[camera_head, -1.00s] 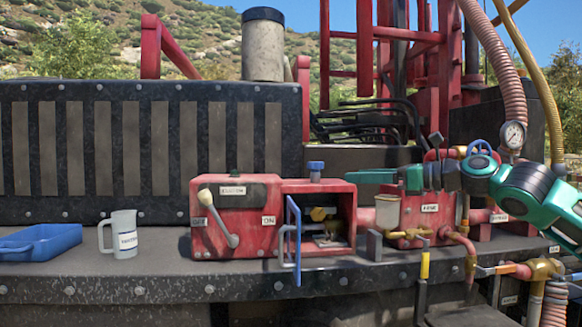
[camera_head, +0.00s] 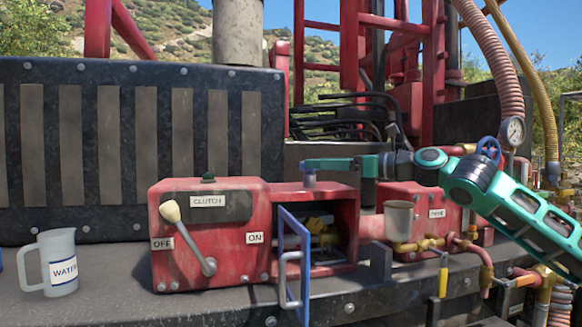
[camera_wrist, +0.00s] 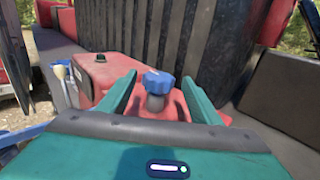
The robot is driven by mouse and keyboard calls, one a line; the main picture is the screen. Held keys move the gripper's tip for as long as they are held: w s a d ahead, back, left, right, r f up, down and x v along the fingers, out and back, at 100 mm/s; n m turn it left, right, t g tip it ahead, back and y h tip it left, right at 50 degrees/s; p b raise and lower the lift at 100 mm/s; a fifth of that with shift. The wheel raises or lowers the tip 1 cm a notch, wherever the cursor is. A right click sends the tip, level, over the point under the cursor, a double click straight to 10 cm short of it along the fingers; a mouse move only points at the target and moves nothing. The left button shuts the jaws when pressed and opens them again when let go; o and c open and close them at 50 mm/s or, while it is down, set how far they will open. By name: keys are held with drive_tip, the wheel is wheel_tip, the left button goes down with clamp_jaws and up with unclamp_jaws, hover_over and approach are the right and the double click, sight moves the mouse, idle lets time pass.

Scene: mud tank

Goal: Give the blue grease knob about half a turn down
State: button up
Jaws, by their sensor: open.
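The blue grease knob (camera_wrist: 158,82) stands upright on a short grey stem on top of the red housing (camera_head: 210,232). In the wrist view it sits between my two green fingertips, with a visible gap on each side. My gripper (camera_head: 312,164) is open and reaches in from the right at knob height in the head view. There, my near finger hides most of the knob, and only a little of its lower part (camera_head: 309,180) shows.
The housing has a clutch lever (camera_head: 188,238) and an open compartment with a blue-framed door (camera_head: 304,262). A water jug (camera_head: 60,264) stands on the deck at left. A metal cup (camera_head: 398,219), brass pipes and a pressure gauge (camera_head: 515,131) are at right.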

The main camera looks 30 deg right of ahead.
drive_tip(key=x, duration=0.8)
drive_tip(key=shift+f, duration=0.1)
drive_tip(key=c, duration=1)
